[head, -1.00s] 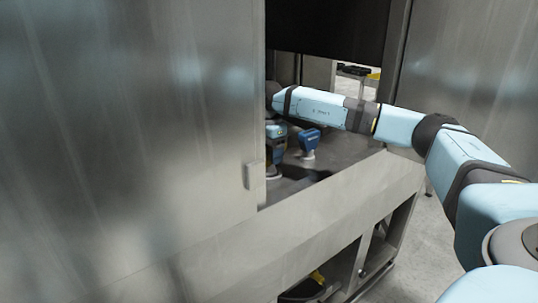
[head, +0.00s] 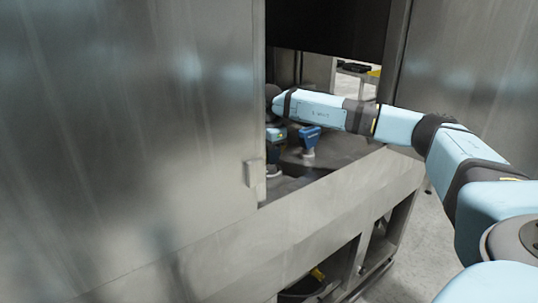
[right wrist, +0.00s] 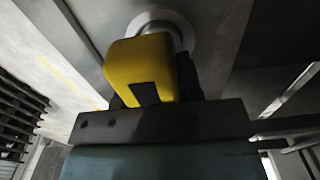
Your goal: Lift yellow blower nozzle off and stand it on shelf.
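The yellow blower nozzle (right wrist: 138,68) is large in the right wrist view, a rounded yellow block with a dark patch low on its face. A pale round collar (right wrist: 160,27) shows behind its top. My right gripper (right wrist: 152,98) is right up against it; its fingers are mostly hidden, so I cannot tell whether they are shut on it. My left gripper is out of view.
A blue nozzle (head: 309,136) stands on a pale stem on the dark deck beside my right gripper. A large steel panel (head: 130,130) blocks the left of the opening. A steel ledge (head: 310,195) runs along its front. A dark bin (head: 303,288) sits below.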

